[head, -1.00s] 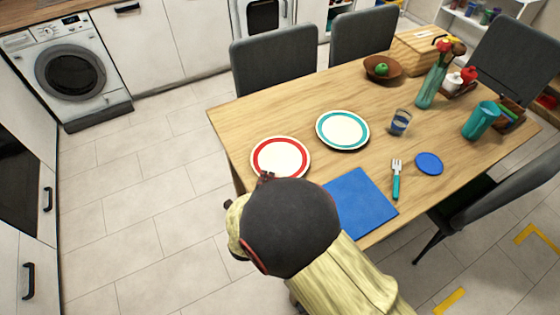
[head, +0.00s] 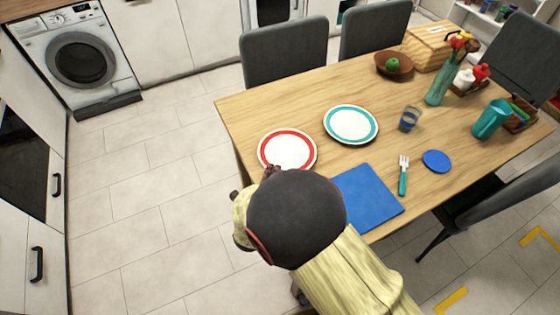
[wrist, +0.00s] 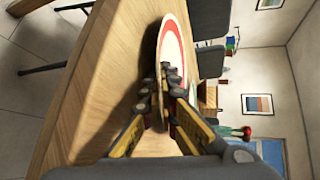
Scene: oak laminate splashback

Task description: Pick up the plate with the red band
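The plate with the red band (head: 288,149) is white with a red ring and is at the near left of the wooden table. In the wrist view, the plate (wrist: 173,42) shows nearly edge-on, with a dark shadow on the wood beside it. My gripper (wrist: 161,98) has one finger on each side of the plate's near rim and appears closed on it. In the head view, only the tips of my gripper (head: 271,170) show at the rim, and my arm hides the rest. I cannot tell clearly whether the plate is off the table.
A teal-banded plate (head: 351,125) lies just right of the red one. A blue mat (head: 368,200), a fork (head: 403,175), a glass (head: 409,119) and a blue disc (head: 436,161) are further right. A bowl (head: 392,66) stands behind. Chairs line the far side.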

